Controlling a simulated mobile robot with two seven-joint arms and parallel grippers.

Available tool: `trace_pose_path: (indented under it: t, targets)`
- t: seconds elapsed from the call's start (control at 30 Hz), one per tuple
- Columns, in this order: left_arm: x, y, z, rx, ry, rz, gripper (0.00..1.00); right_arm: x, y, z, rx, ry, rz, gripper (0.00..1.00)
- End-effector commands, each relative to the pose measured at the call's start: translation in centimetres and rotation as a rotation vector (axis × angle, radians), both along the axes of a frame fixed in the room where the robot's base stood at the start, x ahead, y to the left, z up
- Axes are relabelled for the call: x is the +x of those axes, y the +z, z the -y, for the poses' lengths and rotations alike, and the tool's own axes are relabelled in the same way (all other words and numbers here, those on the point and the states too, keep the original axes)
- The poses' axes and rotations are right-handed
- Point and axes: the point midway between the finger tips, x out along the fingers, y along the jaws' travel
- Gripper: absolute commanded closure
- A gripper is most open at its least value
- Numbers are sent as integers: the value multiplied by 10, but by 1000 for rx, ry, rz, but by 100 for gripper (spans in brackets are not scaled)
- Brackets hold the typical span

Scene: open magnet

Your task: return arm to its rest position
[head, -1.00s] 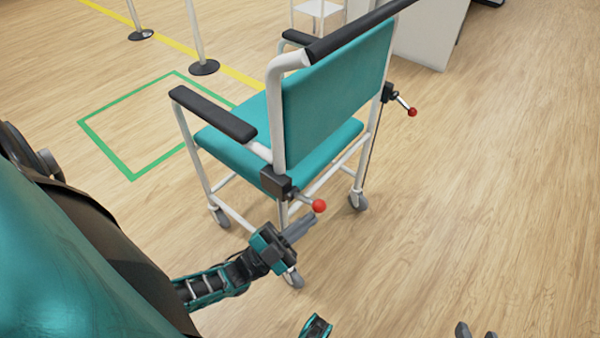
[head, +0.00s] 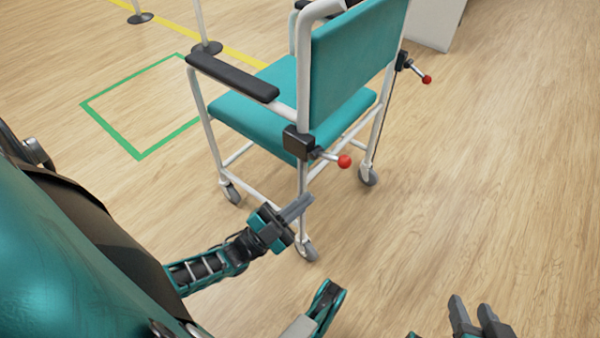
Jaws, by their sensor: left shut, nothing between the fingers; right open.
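My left gripper (head: 306,202) is in the lower middle of the head view. It is shut with nothing between its fingers. It is below and left of the red-knobbed lever (head: 344,162) on the near side of the teal wheelchair (head: 345,70), with a visible gap to the knob. In the picture its fingertips lie close to the chair's near leg; whether they touch it I cannot tell. My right gripper (head: 474,312) shows at the lower right edge, open and empty above the floor. Most of the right arm is out of view.
A second red-knobbed lever (head: 426,79) is on the chair's far side. A green floor outline (head: 110,132) lies to the left, with barrier posts (head: 207,47) and a yellow line behind. A white cabinet (head: 436,25) stands at the back. Floor on the right is clear.

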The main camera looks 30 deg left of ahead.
Motion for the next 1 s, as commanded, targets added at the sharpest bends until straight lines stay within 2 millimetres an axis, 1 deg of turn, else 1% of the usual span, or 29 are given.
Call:
trace_pose_path:
  t: [0.43, 0.57, 0.67, 0.8, 0.9, 1.0]
  targets:
    - [0, 0, 0, 0, 0, -3, 100, 3, 2, 3, -4, -5, 9, 57]
    - [8, -1, 6, -4, 9, -59, 100, 2, 2, 3, -5, -4, 8, 57]
    - [20, -5, 15, -8, 27, -164, 100, 1, 1, 3, -5, -4, 4, 57]
    - [37, -11, 28, -19, 62, -354, 100, -1, -1, 3, -6, -5, 0, 57]
    - [44, -14, 35, -28, 89, -496, 100, -1, -1, 3, -6, -4, -2, 57]
    - [46, -17, 39, -38, 122, -636, 100, -2, -2, 4, -6, -4, -3, 57]
